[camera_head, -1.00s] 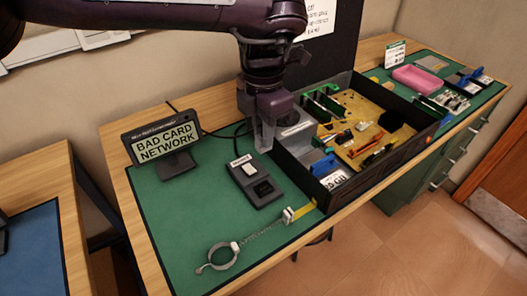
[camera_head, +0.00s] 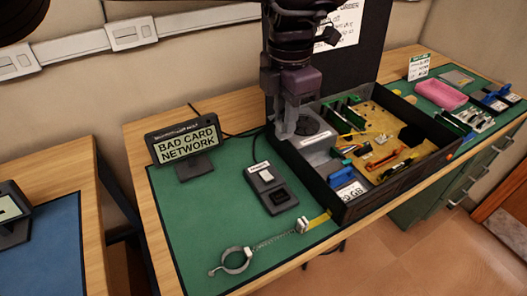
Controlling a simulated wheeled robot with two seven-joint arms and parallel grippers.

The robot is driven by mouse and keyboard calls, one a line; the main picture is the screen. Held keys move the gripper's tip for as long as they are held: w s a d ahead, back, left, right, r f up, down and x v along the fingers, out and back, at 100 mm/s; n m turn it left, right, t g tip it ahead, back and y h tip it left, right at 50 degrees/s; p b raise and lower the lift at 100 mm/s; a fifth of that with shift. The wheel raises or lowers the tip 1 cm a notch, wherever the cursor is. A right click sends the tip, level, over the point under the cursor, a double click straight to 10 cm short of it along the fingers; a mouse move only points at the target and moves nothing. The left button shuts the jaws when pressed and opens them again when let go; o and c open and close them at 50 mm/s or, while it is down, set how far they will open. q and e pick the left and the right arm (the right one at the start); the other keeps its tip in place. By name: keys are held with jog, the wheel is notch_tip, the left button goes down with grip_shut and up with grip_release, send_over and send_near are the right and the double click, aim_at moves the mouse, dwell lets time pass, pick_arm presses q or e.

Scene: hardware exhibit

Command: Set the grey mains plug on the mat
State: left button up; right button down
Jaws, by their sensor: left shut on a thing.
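The green mat (camera_head: 190,235) covers the bench to the left and in front of the box. My right gripper is not in view.
The mat holds a "BAD CARD NETWORK" display (camera_head: 185,142), a small grey switch device (camera_head: 270,188) and a wrist strap with a coiled cord (camera_head: 236,261). The black box (camera_head: 352,212) holds boards and tools.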

pick_arm(q)
jog(key=s+a+f+n+p, duration=0.2)
jog(key=s+a+n+p, duration=0.2)
jog(key=a+p, duration=0.75)
jog(key=f, duration=0.5)
jog(key=d+f+p, duration=0.1)
jog(key=f, duration=0.4)
jog(key=d+f, duration=0.1)
jog(key=f, duration=0.5)
jog(key=shift+f+p, duration=0.1)
jog(key=shift+p, duration=0.3)
notch_tip(320, 180, down, 3)
jog(key=shift+f+b, duration=0.15)
jog(key=shift+b, duration=0.25)
jog(key=shift+f, duration=0.3)
jog(key=shift+w, duration=0.1)
